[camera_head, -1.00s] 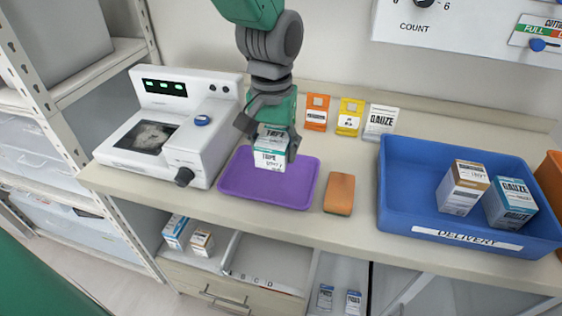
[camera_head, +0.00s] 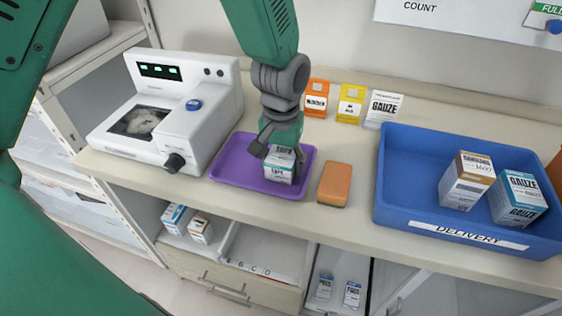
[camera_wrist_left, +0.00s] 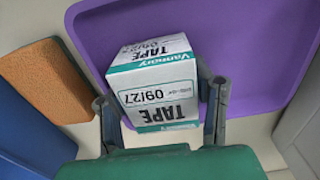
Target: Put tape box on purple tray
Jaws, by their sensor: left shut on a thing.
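The tape box (camera_head: 279,168), white and teal with "TAPE" print, is at the right part of the purple tray (camera_head: 234,167). My left gripper (camera_head: 277,152) comes down from above and is shut on the box. In the left wrist view the tape box (camera_wrist_left: 155,85) sits between the two fingers of my left gripper (camera_wrist_left: 160,110), with the purple tray (camera_wrist_left: 255,45) behind and around it. I cannot tell whether the box's bottom touches the tray. My right gripper is not in view.
An orange-brown sponge-like block (camera_head: 334,184) lies just right of the tray. A white device (camera_head: 165,115) stands close on the left. A blue delivery bin (camera_head: 405,170) with boxes is further right. Small packets (camera_head: 350,104) stand behind.

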